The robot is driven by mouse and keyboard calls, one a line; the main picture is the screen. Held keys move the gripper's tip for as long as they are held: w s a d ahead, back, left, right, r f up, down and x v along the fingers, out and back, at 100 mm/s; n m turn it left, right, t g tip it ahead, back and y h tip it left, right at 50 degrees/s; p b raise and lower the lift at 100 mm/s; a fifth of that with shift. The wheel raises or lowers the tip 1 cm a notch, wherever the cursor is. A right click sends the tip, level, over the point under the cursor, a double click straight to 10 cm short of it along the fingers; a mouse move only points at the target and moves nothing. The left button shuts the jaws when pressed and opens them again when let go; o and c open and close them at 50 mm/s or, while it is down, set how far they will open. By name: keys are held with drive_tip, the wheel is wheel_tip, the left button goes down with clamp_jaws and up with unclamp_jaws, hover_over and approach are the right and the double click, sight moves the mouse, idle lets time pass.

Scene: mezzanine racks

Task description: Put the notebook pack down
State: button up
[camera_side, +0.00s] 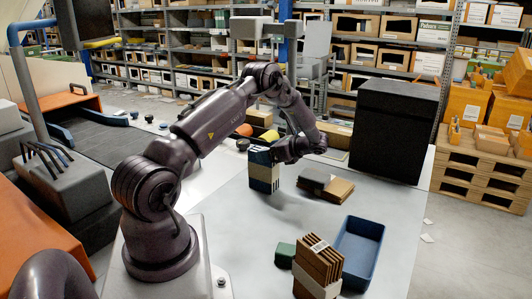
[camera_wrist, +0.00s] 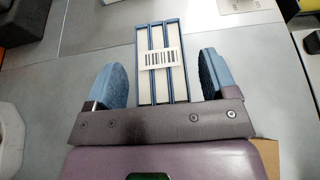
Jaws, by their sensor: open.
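The notebook pack (camera_side: 263,176), blue with white page edges, stands upright on the grey table in the side view. In the wrist view, the notebook pack (camera_wrist: 161,62) shows its blue and white edges and a barcode label. My gripper (camera_wrist: 162,75) is open, with one blue finger on each side of the pack and a visible gap on both sides. In the side view, my gripper (camera_side: 272,151) is at the top of the pack, its fingers partly hidden.
A blue tray (camera_side: 375,229), a brown banded pack (camera_side: 318,262) and a small green block (camera_side: 285,255) are at the front right. Dark and cardboard packs (camera_side: 328,184) lie right of the notebook pack. A large black box (camera_side: 392,130) stands behind. The table's left front is clear.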

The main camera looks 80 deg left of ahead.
drive_tip(key=w+d+r+n+t+h, duration=0.1)
drive_tip(key=w+d+r+t, duration=0.1)
drive_tip(key=w+d+r, duration=0.35)
drive_tip(key=w+d+r+n+t, duration=0.1)
drive_tip(key=w+d+r, duration=0.1)
drive_tip(key=d+r, duration=0.65)
drive_tip(key=s+d+r+n+t+h, duration=0.1)
drive_tip(key=s+d+r+t, duration=0.15)
drive_tip(key=d, duration=0.25)
drive_tip(key=s+d+r+n+t+h, duration=0.1)
drive_tip(key=d+r+t, duration=0.1)
drive_tip(key=d+r, duration=0.25)
drive_tip(key=s+d+r+n+t+h, duration=0.2)
drive_tip(key=s+d+n+t+h, duration=0.3)
drive_tip(key=s+d, duration=0.8)
drive_tip(key=d+t+h, duration=0.1)
drive_tip(key=d+t, duration=0.1)
drive_tip(key=d, duration=0.1)
drive_tip(key=shift+s+d, duration=0.3)
drive_tip(key=shift+s, duration=0.05)
